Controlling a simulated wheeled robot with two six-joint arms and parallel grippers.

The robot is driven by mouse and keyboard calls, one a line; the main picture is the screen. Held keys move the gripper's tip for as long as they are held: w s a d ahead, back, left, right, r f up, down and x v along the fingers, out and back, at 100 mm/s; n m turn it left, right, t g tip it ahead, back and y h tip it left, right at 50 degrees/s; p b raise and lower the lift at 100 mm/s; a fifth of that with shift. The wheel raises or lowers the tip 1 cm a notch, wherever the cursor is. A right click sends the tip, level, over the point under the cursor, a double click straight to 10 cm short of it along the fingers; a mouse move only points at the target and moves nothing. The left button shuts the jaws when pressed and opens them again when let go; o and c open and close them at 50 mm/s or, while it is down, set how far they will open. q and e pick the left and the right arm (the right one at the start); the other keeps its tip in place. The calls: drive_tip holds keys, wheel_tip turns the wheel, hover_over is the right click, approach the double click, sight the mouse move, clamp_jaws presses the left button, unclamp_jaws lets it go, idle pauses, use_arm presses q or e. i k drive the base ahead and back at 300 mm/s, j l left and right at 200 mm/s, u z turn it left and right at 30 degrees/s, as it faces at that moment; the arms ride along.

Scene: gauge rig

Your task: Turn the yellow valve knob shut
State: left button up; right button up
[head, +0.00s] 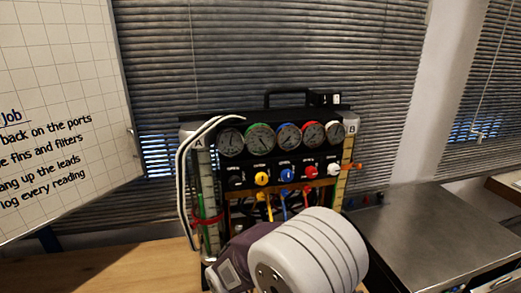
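The yellow valve knob (262,179) is on the black front panel of the gauge rig (276,200), in a row below the gauges. It sits between a black knob (237,182) at its left and a blue knob (287,174) at its right. Its front is unobstructed, and nothing touches it. How far it is turned is too small to tell. A thick white and dark arm link of mine fills the lower middle and hides the rig's lower part. I see no fingers of either gripper.
A red knob (311,172) and a white knob (333,168) continue the row. Pale hoses (184,185) loop down the rig's left side. A wooden bench (110,270) lies at left, a metal worktop (440,230) at right, and a whiteboard (65,60) at upper left.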

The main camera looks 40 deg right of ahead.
sight(262, 179)
drive_tip(key=z, duration=1.5)
